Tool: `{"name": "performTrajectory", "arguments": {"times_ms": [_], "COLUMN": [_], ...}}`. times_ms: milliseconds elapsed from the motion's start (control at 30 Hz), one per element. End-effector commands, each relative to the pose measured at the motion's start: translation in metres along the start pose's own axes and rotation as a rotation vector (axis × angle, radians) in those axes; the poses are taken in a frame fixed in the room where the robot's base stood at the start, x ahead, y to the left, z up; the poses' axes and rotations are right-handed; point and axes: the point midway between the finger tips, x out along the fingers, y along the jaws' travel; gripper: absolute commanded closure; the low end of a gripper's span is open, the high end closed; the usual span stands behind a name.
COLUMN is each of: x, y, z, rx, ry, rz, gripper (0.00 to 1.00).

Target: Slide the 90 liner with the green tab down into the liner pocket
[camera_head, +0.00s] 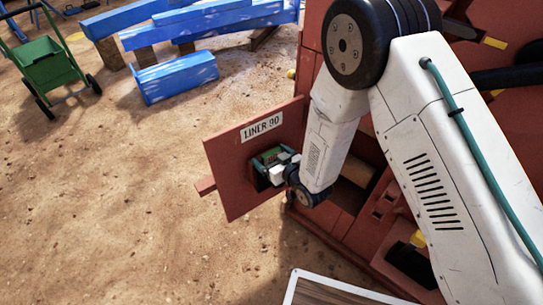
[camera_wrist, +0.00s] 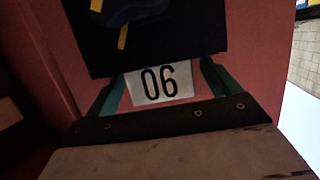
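In the head view a red plate (camera_head: 232,168) lettered "LINER 90" stands at the red crusher's (camera_head: 370,215) left side. My gripper (camera_head: 268,163) is at the middle of this plate, below the lettering, with a small green patch between its fingers. In the wrist view a white label (camera_wrist: 160,83) reads 90 upside down. Two teal pieces, apparently my fingers, flank it against red surface. Beyond it is a black rectangular area (camera_wrist: 150,40) with a yellow strip. I cannot tell whether the fingers press on anything. The liner pocket is not clearly seen, and my arm covers part of the crusher.
Blue beams (camera_head: 178,78) lie on blocks at the upper left. A green cart (camera_head: 48,65) stands at the far left. A wooden top with a white rim (camera_head: 310,273) is at the bottom. The sandy ground at left is clear.

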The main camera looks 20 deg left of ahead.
Motion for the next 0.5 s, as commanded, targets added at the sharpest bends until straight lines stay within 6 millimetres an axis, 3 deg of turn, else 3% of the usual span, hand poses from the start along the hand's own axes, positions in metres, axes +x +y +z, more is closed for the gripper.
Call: {"name": "performTrajectory", "arguments": {"times_ms": [267,500], "x": [-0.008,-0.048], "y": [0.000,0.000], "z": [0.002,0.001], "rx": [0.001,0.001], "ry": [-0.006,-0.005], "rz": [0.000,0.001], "gripper": [0.11,0.11]}}
